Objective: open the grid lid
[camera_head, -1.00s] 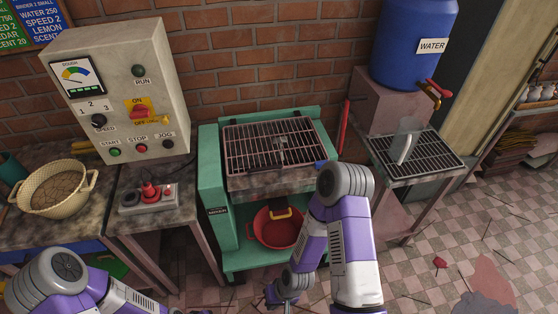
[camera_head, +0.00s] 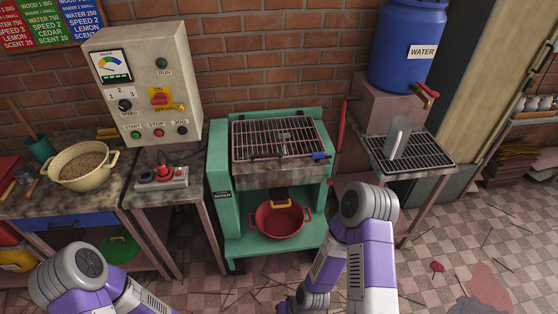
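The grid lid (camera_head: 277,137) is a dark metal grate in a frame, lying flat and closed over the top of the green machine (camera_head: 219,178). A blue handle (camera_head: 319,156) sits at the lid's front right corner. My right arm comes up from the bottom edge, in front and to the right of the machine, apart from the lid. Its wrist is at the bottom edge and its gripper fingers cannot be made out. My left arm is at the lower left, far from the lid, with its gripper out of the picture.
A red pot (camera_head: 279,222) stands on the machine's lower shelf. A control box (camera_head: 146,84) and a beige basket (camera_head: 84,165) are on the left. A red lever (camera_head: 340,124) rises beside the machine's right side. A rack table (camera_head: 410,156) and a blue water barrel (camera_head: 406,50) are on the right.

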